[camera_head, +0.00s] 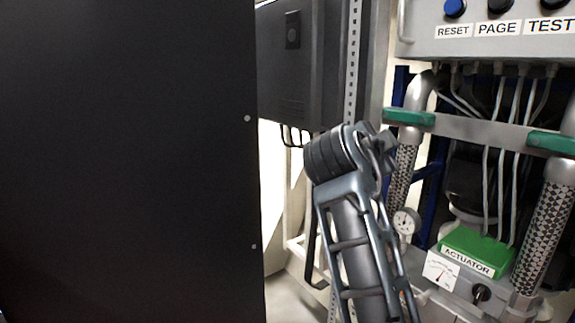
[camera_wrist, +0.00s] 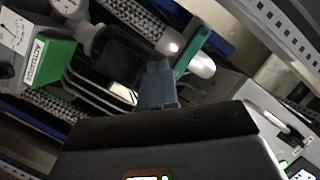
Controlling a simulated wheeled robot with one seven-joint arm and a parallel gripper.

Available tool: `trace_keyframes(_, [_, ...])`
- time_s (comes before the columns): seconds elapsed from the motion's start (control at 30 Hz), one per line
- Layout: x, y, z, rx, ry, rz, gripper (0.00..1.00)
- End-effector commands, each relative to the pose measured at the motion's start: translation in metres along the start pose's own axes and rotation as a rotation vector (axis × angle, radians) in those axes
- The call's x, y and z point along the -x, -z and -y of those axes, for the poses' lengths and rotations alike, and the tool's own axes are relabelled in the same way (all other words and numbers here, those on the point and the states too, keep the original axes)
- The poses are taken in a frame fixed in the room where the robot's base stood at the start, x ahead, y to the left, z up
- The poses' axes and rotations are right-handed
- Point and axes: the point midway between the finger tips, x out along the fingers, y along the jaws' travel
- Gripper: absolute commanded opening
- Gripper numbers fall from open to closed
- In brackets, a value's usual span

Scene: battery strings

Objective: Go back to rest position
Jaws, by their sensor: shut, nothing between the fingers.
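My gripper (camera_head: 382,148) is at the upper end of my raised arm in the head view, small and seen from behind. In the wrist view its blue-grey fingers (camera_wrist: 157,84) are together and hold nothing. It is apart from the panel equipment behind it. In the head view my arm stands upright and slightly tilted, right of the picture's middle.
A large black panel (camera_head: 130,160) fills the left of the head view. At right are a button box (camera_head: 490,28), braided pipes with green handles (camera_head: 410,117), a gauge (camera_head: 406,221) and a green ACTUATOR box (camera_head: 476,252). A dark cabinet (camera_head: 290,60) hangs behind.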

Motion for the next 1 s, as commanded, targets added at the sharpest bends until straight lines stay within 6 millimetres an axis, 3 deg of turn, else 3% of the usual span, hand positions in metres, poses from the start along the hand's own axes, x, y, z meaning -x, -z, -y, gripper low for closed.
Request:
trace_keyframes(0.03, [-0.003,-0.015,-0.026,0.056,0.011,0.022,0.0])
trace_keyframes(0.2, [-0.001,-0.055,-0.097,0.229,0.075,0.1,0.0])
trace_keyframes(0.5, [0.031,-0.1,-0.224,0.482,0.194,0.228,0.0])
trace_keyframes(0.77, [0.086,-0.114,-0.323,0.645,0.301,0.321,0.0])
trace_keyframes(1.0, [0.151,-0.104,-0.397,0.753,0.394,0.38,0.0])
